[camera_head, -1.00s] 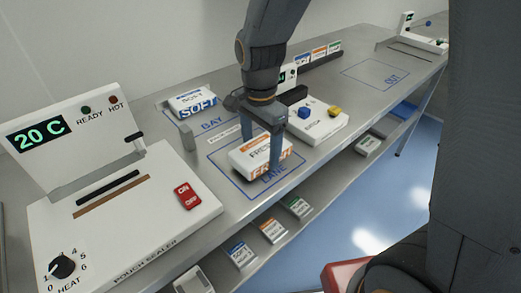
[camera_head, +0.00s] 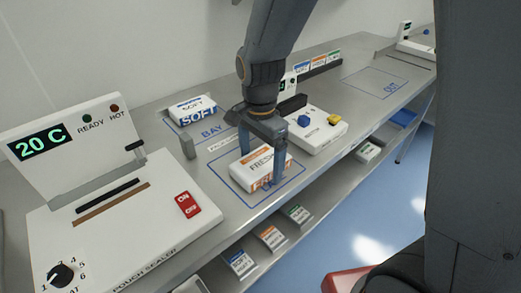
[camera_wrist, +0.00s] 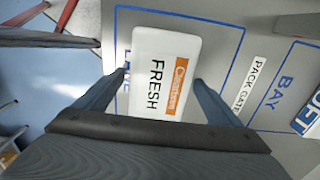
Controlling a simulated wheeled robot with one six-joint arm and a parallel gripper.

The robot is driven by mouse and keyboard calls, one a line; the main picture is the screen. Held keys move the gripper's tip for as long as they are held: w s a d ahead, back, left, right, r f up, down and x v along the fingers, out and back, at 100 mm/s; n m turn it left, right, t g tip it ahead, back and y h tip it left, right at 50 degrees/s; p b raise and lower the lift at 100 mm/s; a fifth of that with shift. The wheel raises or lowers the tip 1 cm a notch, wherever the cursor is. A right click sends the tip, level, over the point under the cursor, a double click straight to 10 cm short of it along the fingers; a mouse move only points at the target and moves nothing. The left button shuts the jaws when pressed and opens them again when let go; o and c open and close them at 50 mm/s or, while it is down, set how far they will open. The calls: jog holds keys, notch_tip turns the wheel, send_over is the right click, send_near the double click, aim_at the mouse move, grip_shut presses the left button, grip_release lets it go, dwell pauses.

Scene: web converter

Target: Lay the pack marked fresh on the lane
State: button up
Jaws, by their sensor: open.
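The white pack marked FRESH (camera_head: 259,165), with an orange band, lies flat inside the blue outline of the lane (camera_head: 238,187). In the wrist view the FRESH pack (camera_wrist: 164,72) lies between my two fingers, and the lane outline (camera_wrist: 237,50) shows around it. My gripper (camera_head: 262,165) is over the pack, with one finger on each side. The fingers are open in the wrist view (camera_wrist: 160,78), with a gap at least on the right side. Whether the left fingertip touches the pack is hard to tell.
A SOFT pack (camera_head: 193,109) lies in the bay (camera_head: 180,124) behind. The pouch sealer (camera_head: 120,225) with its red switch (camera_head: 187,204) stands at left. A white box with blue and yellow knobs (camera_head: 318,132) is close at right. The OUT area (camera_head: 378,83) is bare.

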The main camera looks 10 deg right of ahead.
aim_at(261, 161)
notch_tip(261, 161, up, 12)
jog(key=b, duration=0.1)
jog(key=shift+b, duration=0.3)
dwell(0.3)
